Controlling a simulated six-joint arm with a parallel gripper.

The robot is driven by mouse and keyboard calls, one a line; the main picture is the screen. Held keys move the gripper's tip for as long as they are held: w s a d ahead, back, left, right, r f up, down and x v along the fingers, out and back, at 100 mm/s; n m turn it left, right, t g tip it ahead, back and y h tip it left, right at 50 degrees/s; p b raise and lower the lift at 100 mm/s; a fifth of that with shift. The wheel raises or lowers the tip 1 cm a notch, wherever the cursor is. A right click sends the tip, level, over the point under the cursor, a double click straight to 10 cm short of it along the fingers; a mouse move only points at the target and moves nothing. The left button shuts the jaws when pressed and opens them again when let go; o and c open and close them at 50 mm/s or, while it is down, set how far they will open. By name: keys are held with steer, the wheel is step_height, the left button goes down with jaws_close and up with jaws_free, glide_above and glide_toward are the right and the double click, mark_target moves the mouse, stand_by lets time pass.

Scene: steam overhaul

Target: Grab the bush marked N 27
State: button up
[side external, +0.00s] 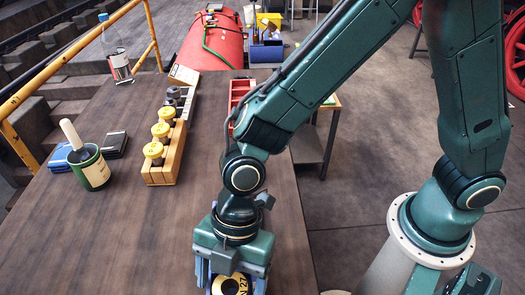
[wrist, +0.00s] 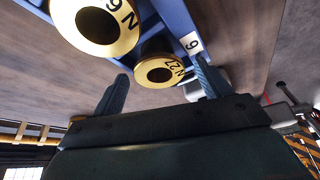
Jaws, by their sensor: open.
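The bush marked N 27 (wrist: 146,70) is a brass-coloured ring with a dark bore. It sits in a blue rack (wrist: 181,18) and lies between my gripper's fingers in the wrist view. My gripper (wrist: 160,67) is open, one finger on each side of the bush, with visible gaps. In the side view my gripper (side external: 232,282) is low at the bottom edge, over the N 27 bush (side external: 230,287), whose lower part is cut off by the frame. A second brass bush (wrist: 70,30), marked N with a 6 or 9, stands beside it in the rack.
A wooden block with several yellow-topped parts (side external: 163,168), a green cup with a wooden-handled tool (side external: 92,170), a bottle (side external: 117,60) and a red tray (side external: 240,88) stand farther back on the table. The table's middle (side external: 130,240) is clear.

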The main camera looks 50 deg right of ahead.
steer(key=c, duration=1.3)
steer(key=shift+c, duration=0.2)
steer(key=shift+r, duration=0.15)
step_height(320, 180, up, 20)
stand_by(0.4)
